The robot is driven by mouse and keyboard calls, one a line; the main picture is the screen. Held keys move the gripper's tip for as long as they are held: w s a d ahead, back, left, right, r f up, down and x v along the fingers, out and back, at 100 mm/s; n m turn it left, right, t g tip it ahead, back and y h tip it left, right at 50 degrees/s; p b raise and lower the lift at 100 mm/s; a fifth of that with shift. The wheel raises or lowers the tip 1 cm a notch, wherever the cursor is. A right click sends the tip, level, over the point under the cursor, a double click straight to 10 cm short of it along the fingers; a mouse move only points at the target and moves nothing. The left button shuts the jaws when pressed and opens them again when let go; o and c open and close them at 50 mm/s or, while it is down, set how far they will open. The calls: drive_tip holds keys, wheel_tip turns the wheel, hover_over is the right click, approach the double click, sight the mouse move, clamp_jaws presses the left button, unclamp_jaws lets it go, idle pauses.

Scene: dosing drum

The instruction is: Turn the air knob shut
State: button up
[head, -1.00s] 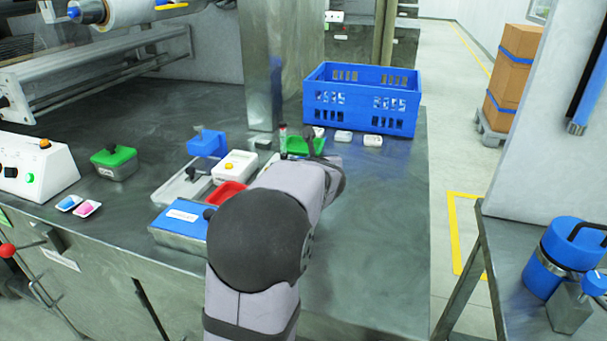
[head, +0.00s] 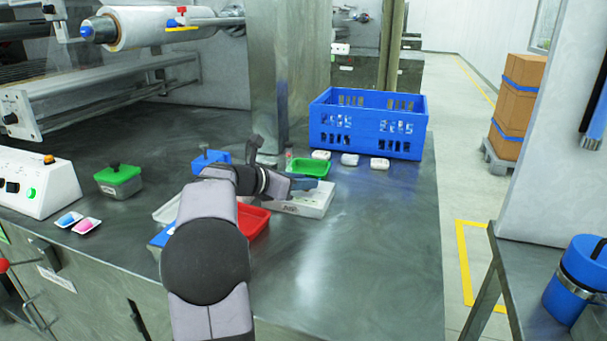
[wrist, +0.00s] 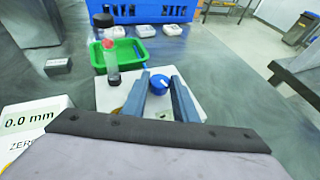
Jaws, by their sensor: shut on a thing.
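The blue air knob (wrist: 159,84) stands on a white box (wrist: 109,96) in the wrist view. My gripper (wrist: 159,80) has one finger on each side of the knob and is shut on it. The knob's pointer or marking is too small to read. In the head view my gripper (head: 304,184) reaches over the same white box (head: 312,207) from the left, and the knob itself is hard to make out there. A clear tube with a red part (wrist: 111,58) stands just left of the fingers.
A green tray (head: 314,167) lies just behind the white box, with small white boxes (head: 349,159) and a blue crate (head: 365,140) beyond. A red tray (head: 257,222) sits beside my arm. The table front right is clear.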

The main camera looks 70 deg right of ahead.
drive_tip(key=m+g+y+p, duration=0.1)
drive_tip(key=p, duration=0.2)
drive_tip(key=m+g+p, duration=0.1)
drive_tip(key=p, duration=0.3)
drive_tip(key=r+m+g+y+p, duration=0.1)
drive_tip(key=m+g+p, duration=0.1)
drive_tip(key=p, duration=0.1)
drive_tip(key=shift+w+d+y+p, duration=0.3)
drive_tip(key=shift+w+p, duration=0.05)
drive_tip(key=shift+p, duration=0.05)
drive_tip(key=m+g+y+p, duration=0.1)
drive_tip(key=p, duration=0.3)
drive_tip(key=shift+d+f+m, duration=0.1)
drive_tip(key=shift+f+m, duration=0.05)
drive_tip(key=shift+m, duration=0.25)
drive_tip(key=shift+f+g+y+p, duration=0.15)
drive_tip(key=shift+g+y+p, duration=0.25)
drive_tip(key=shift+p, duration=0.2)
drive_tip(key=shift+f+m, duration=0.15)
drive_tip(key=shift+m, duration=0.15)
drive_tip(key=o, duration=1.1)
drive_tip(key=shift+c, duration=0.2)
drive_tip(key=shift+b+v, duration=0.4)
drive_tip(key=shift+v, duration=3.25)
drive_tip(key=shift+c, duration=0.2)
